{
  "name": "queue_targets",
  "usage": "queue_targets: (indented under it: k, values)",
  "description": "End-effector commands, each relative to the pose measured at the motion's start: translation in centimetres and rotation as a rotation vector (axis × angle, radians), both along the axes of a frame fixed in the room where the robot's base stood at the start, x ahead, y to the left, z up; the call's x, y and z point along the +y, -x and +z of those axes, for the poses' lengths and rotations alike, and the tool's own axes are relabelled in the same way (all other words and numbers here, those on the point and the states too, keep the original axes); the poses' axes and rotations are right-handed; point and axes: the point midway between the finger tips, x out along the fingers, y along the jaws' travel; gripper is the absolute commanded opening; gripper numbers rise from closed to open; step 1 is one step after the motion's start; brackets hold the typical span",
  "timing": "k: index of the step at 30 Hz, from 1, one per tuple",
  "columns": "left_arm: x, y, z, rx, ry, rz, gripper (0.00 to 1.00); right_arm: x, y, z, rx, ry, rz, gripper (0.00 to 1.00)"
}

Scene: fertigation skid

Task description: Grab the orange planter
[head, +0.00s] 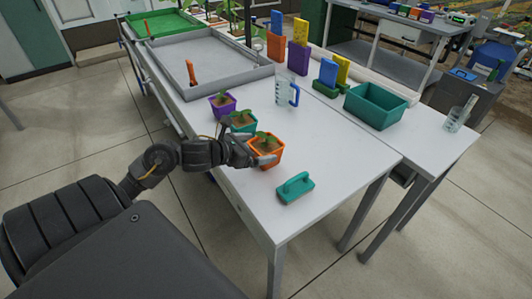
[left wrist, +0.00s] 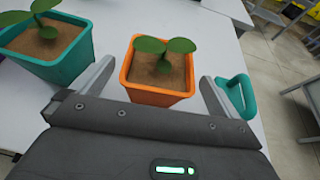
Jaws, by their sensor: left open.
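The orange planter (head: 268,154) stands upright on the white table, with soil and a green seedling in it. In the left wrist view the orange planter (left wrist: 158,92) sits between the two fingers of my left gripper (left wrist: 155,90). The gripper is open, with a visible gap between the planter and the right finger. In the head view my left gripper (head: 258,153) reaches the planter from the left and covers part of its left side. My right gripper is not in view.
A teal planter (head: 242,123) and a purple planter (head: 222,104) stand just behind. A teal handled block (head: 295,188) lies in front to the right. A measuring jug (head: 286,91) and a green bin (head: 376,105) stand farther back.

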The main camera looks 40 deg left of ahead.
Motion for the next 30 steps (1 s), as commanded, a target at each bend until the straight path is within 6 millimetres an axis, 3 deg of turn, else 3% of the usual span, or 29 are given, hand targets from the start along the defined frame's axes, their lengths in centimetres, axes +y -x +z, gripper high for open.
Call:
queue_targets:
  k: [7,17,27,30]
  values:
    - [-0.6,-3.2,-1.3,-0.001,0.004,0.002,1.0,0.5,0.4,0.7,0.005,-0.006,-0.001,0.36]
    - [-0.8,-3.8,-1.7,0.0,0.0,0.0,1.0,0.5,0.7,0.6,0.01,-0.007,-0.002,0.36]
    - [-0.8,-3.8,-1.7,0.0,0.0,0.0,0.56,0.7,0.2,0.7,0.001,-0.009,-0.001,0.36]
    - [-0.8,-3.8,-1.6,-0.002,0.0,0.001,0.53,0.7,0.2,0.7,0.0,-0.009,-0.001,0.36]
